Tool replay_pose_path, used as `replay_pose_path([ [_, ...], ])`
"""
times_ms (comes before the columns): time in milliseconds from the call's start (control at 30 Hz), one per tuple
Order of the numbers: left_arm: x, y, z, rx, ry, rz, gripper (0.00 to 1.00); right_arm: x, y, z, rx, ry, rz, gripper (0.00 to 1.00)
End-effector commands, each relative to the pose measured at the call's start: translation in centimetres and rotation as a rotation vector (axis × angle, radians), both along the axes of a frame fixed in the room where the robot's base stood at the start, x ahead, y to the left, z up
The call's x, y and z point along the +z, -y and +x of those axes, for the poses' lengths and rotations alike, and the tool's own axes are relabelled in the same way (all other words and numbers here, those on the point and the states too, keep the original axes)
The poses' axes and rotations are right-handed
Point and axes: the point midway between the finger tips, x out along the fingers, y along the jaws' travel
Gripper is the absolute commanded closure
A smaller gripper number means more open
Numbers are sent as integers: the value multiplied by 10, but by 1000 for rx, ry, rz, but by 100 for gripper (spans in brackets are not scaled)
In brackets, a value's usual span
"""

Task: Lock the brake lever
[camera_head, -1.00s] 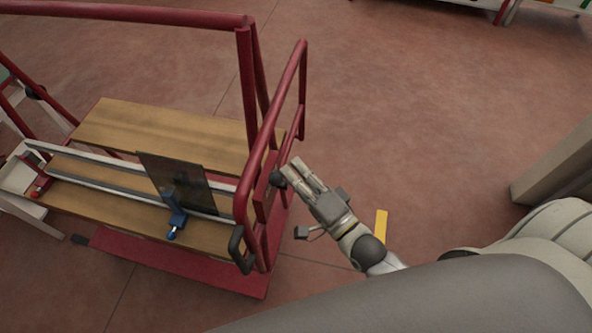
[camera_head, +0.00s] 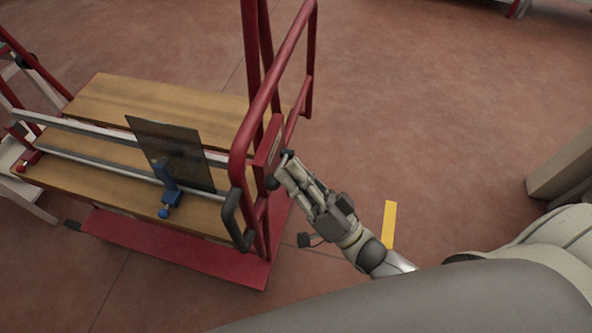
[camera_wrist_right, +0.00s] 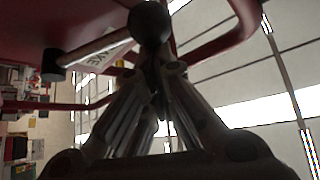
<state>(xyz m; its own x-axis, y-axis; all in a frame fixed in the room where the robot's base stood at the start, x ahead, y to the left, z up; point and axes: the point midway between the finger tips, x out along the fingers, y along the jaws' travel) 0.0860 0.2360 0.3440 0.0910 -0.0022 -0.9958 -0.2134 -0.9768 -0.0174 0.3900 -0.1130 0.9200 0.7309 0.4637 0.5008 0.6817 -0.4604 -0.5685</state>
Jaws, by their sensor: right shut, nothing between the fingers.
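The brake lever shows in the right wrist view as a pale rod (camera_wrist_right: 95,50) with a black end cap (camera_wrist_right: 52,66) and, close to my fingers, a round black knob (camera_wrist_right: 150,22). Lettering ending in "AKE" shows on a label beside the rod. In the head view a dark knob (camera_head: 272,183) sits at the red cart's end panel. My right gripper (camera_head: 285,170) is shut and empty, its fingertips close against the knob area; I cannot tell whether they touch. The fingers partly hide the lever in the head view. My left gripper is not in view.
The red-framed cart (camera_head: 240,160) carries wooden shelves, a dark glass plate (camera_head: 178,150) and a blue clamp (camera_head: 165,185). A black handle (camera_head: 233,220) is on its near rail. A yellow floor strip (camera_head: 389,222) lies beside my arm.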

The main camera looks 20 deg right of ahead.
Motion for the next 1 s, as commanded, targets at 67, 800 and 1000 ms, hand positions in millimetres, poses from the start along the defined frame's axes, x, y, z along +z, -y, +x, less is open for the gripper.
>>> replay_pose_path([
  [67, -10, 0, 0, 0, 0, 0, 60, -8, -2, -2, 1, 33, -24, 100],
  [800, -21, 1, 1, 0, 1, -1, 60, -13, -5, -6, 1, 115, -80, 100],
  [1000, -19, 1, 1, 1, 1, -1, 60, -10, -4, -5, 1, 115, -81, 100],
])
